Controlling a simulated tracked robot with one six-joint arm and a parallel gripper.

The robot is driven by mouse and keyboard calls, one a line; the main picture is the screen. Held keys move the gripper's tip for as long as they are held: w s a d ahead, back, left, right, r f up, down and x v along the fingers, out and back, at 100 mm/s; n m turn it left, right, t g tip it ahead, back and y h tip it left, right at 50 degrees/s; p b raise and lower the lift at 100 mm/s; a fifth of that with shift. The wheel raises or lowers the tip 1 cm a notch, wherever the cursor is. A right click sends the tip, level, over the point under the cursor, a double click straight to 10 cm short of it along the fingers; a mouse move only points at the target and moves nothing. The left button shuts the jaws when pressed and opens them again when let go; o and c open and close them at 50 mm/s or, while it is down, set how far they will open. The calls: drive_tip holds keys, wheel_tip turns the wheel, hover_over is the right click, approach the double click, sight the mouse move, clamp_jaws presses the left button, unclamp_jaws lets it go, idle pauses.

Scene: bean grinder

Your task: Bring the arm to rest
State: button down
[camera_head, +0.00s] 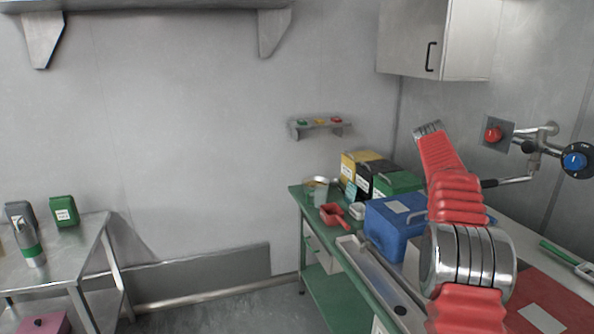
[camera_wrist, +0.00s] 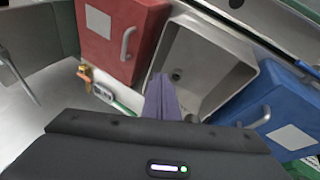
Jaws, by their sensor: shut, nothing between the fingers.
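My red arm (camera_head: 459,195) rises at the right in the head view, in front of the green bench. Its bent upper part points up and slightly left, ending in a grey tip; the fingers cannot be made out clearly there. In the wrist view my gripper (camera_wrist: 161,92) shows as purple fingers close together beyond the dark wrist housing. It is shut and empty. The fingers appear in front of a metal sink basin (camera_wrist: 205,68), apart from any object as far as I can tell.
In the wrist view a red box (camera_wrist: 113,35) and a blue box (camera_wrist: 273,112) flank the basin. The green bench (camera_head: 338,262) holds a blue box (camera_head: 393,227), a red scoop (camera_head: 334,215) and several bins. A tap (camera_head: 520,178) is on the right wall. Floor between tables is clear.

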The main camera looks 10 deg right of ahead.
wheel_tip(320, 180, down, 6)
drive_tip(key=w+a+n, duration=0.1)
drive_tip(key=n, duration=0.2)
drive_tip(key=s+a+f+n+t+y, duration=0.1)
drive_tip(key=s+a+n+t+y, duration=0.2)
drive_tip(key=a, duration=0.6)
drive_tip(key=s+a+r+n+t+y, duration=0.1)
drive_tip(key=s+a+n+t, duration=0.4)
drive_tip(key=s+a, duration=2.2)
drive_tip(key=a+r+n, duration=0.1)
drive_tip(key=a+n, duration=0.1)
drive_tip(key=shift+s+a+r+y, duration=0.2)
drive_tip(key=shift+a+r+y, duration=0.15)
drive_tip(key=shift+r+y, duration=0.05)
